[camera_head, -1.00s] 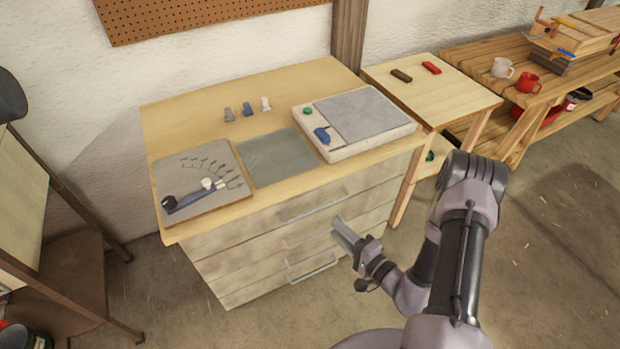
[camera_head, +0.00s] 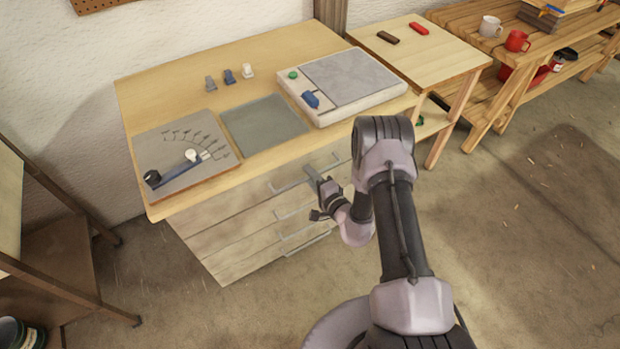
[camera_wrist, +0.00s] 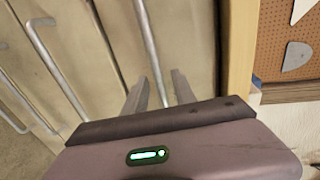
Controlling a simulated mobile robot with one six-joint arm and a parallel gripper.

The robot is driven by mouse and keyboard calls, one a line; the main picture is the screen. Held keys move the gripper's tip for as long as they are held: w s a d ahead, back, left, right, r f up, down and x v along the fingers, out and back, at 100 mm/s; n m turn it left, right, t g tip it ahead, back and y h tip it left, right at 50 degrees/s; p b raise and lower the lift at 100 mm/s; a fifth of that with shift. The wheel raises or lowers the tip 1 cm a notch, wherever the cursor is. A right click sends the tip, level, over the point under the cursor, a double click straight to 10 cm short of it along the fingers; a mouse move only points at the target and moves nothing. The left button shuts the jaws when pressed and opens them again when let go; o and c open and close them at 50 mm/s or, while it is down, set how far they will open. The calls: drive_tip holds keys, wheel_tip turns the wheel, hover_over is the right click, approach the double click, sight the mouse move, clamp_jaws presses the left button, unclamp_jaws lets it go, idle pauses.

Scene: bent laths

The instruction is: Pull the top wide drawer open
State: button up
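The top wide drawer (camera_head: 228,205) is the uppermost front of the wooden workbench cabinet and looks shut. Its pale bar handle (camera_head: 284,186) runs along the front and also shows as the rightmost bar in the wrist view (camera_wrist: 147,30). My gripper (camera_head: 312,175) is at the middle of this handle. In the wrist view my gripper (camera_wrist: 162,78) has its two fingers apart, with the bar passing between them. I cannot tell whether either finger touches the bar.
Lower drawers with similar handles (camera_head: 300,238) sit below. The cabinet top (camera_head: 160,95) holds a dial board (camera_head: 180,152), a grey mat (camera_head: 265,122) and a button panel (camera_head: 350,82). A side table (camera_head: 440,60) stands right. The floor in front (camera_head: 500,260) is clear.

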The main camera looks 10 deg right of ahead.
drive_tip(key=shift+w, duration=0.15)
clamp_jaws()
idle(1.4)
